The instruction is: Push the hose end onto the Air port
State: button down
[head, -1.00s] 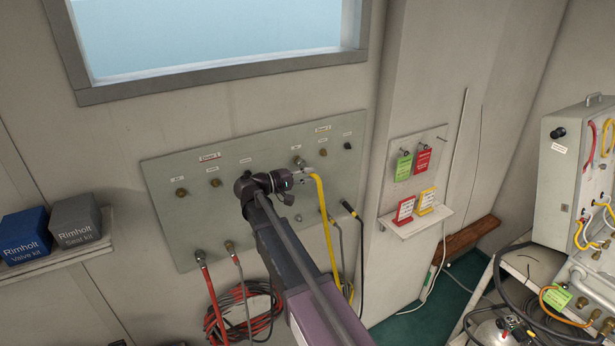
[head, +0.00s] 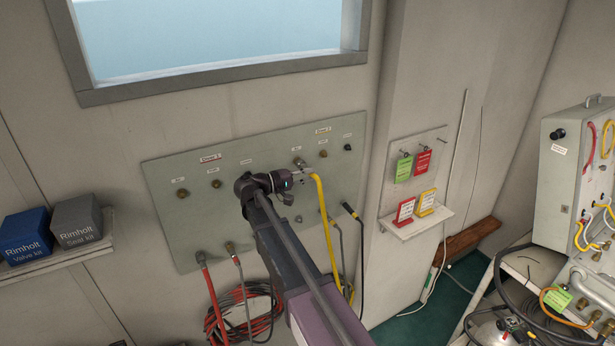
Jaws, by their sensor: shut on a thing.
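A grey-green panel (head: 215,235) on the wall carries two groups of labelled ports. My gripper (head: 302,178) is in front of the right group, shut on the upper end of the yellow hose (head: 326,225), which bends and hangs down to the right. A port (head: 299,163) of the right group shows just above the gripper; its small label looks like "Air". Another port (head: 182,193) at the far left has a similar label. My gripper hides the hose end's tip, so I cannot tell whether it touches a port.
Red hose (head: 206,285) and grey hose (head: 241,280) hang from the panel's lower left. A black-ended cable (head: 352,212) hangs at its lower right. A small shelf (head: 415,222) with tags stands right of the panel. Blue and grey boxes (head: 76,220) sit on a left shelf.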

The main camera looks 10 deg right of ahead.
jog(key=shift+w+a, duration=0.15)
jog(key=shift+w, duration=0.15)
jog(key=c, duration=0.9)
grip_release()
jog(key=o, duration=0.4)
jog(key=shift+w+f, duration=0.15)
jog(key=shift+w, duration=0.05)
jog(key=shift+s, duration=0.2)
jog(key=shift+a, duration=0.1)
jog(key=a, duration=0.3)
jog(key=s+a, duration=0.1)
jog(key=a, duration=0.3)
jog(key=s+a, duration=0.1)
jog(key=a, duration=0.3)
jog(key=shift+s+a, duration=0.2)
jog(key=shift+a, duration=0.05)
